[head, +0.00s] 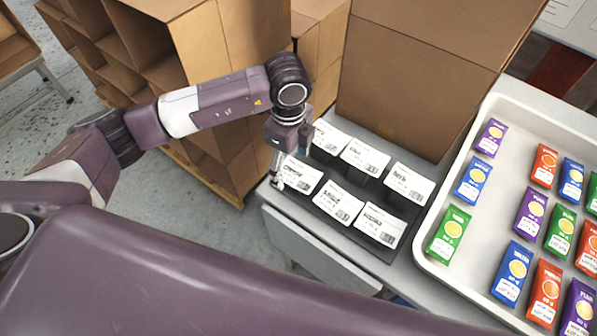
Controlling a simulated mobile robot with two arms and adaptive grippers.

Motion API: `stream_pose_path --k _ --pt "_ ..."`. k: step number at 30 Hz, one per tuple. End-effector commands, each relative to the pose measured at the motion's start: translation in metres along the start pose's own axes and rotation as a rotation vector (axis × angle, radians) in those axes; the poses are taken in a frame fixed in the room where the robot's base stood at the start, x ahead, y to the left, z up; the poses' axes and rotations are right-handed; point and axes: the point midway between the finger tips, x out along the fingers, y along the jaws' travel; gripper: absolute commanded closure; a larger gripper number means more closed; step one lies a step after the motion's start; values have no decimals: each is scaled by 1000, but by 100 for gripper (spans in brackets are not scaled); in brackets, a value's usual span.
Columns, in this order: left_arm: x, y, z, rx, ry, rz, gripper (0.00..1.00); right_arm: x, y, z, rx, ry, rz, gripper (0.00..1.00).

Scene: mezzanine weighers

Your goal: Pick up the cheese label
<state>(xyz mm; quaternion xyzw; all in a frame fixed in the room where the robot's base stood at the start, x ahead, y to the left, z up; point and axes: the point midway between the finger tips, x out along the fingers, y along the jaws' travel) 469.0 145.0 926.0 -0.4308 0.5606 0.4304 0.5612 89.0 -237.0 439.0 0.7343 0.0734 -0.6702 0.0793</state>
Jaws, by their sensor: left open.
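Several white labels with black print stand in two rows on a dark stepped holder (353,192). The print is too small to tell surely which one is the cheese label. The front row has a left label (300,176), a middle label (338,201) and a right label (380,227). The back row has a left label (329,139), a middle label (365,157) and a right label (408,184). My left gripper (278,184) points down, open, at the left edge of the front-left label. Whether it touches that label is unclear. My right gripper is out of view.
A white tray (436,205) with several colourful small packets stands right of the holder on the grey table (425,285). A large cardboard box (415,75) stands behind the holder. Stacked cartons (235,45) stand at the back left.

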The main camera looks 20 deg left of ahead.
Motion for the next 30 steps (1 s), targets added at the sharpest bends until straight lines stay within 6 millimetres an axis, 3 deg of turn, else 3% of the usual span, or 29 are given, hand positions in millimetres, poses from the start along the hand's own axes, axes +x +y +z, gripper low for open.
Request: stream_pose_path --k 25,30 --pt "4 0 0 1 1 0 29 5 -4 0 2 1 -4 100" --pt "4 0 0 1 1 0 48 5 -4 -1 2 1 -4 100"
